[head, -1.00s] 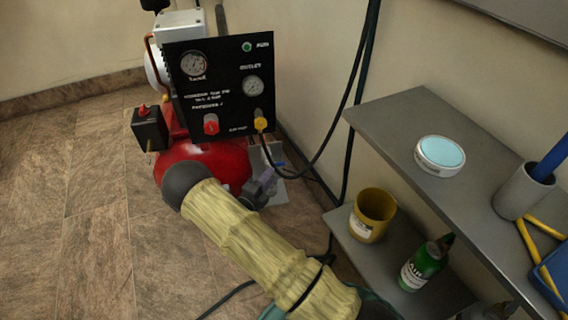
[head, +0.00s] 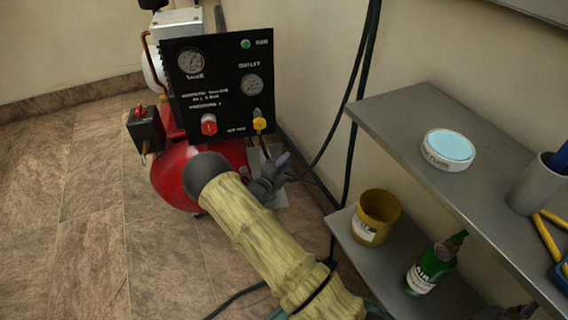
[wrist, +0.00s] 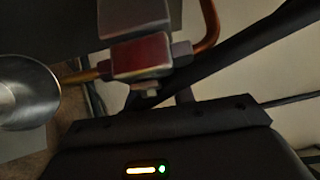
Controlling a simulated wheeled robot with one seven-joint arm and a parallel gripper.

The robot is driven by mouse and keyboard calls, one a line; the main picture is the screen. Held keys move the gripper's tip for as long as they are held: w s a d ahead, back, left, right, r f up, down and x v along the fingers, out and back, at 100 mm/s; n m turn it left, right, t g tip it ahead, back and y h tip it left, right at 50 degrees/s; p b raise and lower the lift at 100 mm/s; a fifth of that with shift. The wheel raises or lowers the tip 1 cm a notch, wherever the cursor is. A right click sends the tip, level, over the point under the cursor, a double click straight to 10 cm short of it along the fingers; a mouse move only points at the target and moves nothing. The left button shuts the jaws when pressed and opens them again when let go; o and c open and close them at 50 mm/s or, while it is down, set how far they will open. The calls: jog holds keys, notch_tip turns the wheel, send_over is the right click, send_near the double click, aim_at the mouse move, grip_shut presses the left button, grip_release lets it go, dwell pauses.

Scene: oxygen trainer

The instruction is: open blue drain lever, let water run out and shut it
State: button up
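The red compressor tank (head: 172,172) stands on the floor below a black gauge panel (head: 222,85). My gripper (head: 277,170) is low beside the tank's right end, in front of a pale sheet on the floor. It is small and partly hidden by my arm, so I cannot tell its opening. I cannot make out the blue drain lever in either view now. The wrist view shows a red-faced block (wrist: 140,57) near a copper pipe (wrist: 208,25) and a round metal part (wrist: 25,90). Contact with any of these is unclear. No running water shows.
A grey shelf unit (head: 395,115) stands at the right, with a white tub with a blue top (head: 447,148), a yellow cup (head: 375,215) and a green bottle (head: 435,262). Dark hoses hang along the wall. The tiled floor (head: 90,220) at left is clear.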

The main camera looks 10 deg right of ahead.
grip_shut()
jog(key=shift+r, duration=0.1)
jog(key=shift+a+r+n+t+y+b, duration=0.3)
jog(key=shift+a+r+n+t, duration=0.35)
jog(key=shift+n+t, duration=1.45)
jog(key=shift+a+r+n+t+y+b, duration=0.35)
jog(key=shift+r+n+t, duration=0.8)
jog(key=shift+n, duration=1.7)
jog(key=shift+a+r+n+t+y+b, duration=0.3)
jog(key=shift+a+r+n+t, duration=0.2)
jog(key=shift+n+t, duration=1.75)
jog(key=shift+n+y, duration=0.25)
jog(key=shift+n, duration=0.05)
jog(key=shift+o, duration=1.7)
grip_release()
